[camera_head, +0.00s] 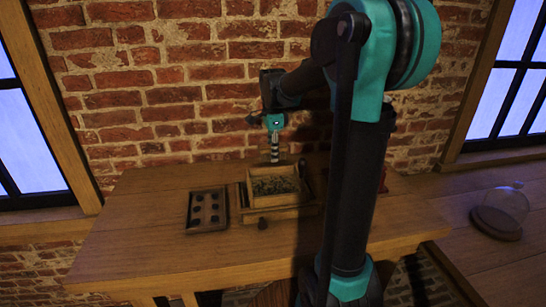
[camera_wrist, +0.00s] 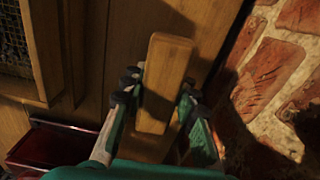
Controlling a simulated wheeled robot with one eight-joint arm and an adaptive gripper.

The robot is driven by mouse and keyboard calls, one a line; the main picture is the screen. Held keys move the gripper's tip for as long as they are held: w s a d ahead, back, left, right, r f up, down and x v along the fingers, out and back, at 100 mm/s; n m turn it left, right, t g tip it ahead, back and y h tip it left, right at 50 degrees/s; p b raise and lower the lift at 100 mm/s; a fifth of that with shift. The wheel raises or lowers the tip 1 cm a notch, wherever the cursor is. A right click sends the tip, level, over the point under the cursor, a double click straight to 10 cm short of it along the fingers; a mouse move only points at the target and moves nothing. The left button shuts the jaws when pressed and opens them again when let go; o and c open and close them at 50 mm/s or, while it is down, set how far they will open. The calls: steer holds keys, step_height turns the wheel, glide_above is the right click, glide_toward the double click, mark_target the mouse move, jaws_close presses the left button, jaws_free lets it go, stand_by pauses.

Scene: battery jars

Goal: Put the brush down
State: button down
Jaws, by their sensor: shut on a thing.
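My gripper (camera_wrist: 158,97) is shut on a light wooden piece, seemingly the handle of the brush (camera_wrist: 163,75), in the wrist view. A dark finger lies on each side of it. No bristles show, and I cannot tell its height above the wooden table (camera_wrist: 120,30). In the head view my gripper (camera_head: 274,123) is at the back of the table (camera_head: 135,235), near the brick wall and behind a wooden box. The brush cannot be made out there.
The wooden box (camera_head: 256,200) holds dark grains; left of it lies a dark tray (camera_head: 193,222) with several round spots. A banded upright thing (camera_head: 274,150) shows below my gripper. A red thing (camera_wrist: 42,148) lies lower left. The brick wall (camera_wrist: 262,85) is close. A glass dome (camera_head: 505,205) stands right.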

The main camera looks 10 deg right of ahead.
steer(key=shift+f, duration=0.8)
steer(key=shift+f, duration=0.6)
steer(key=c, duration=1.2)
jaws_free()
steer(key=r, duration=1.8)
steer(key=shift+s+d+r, duration=0.1)
steer(key=shift+d+r, duration=0.05)
steer(key=shift+d, duration=0.05)
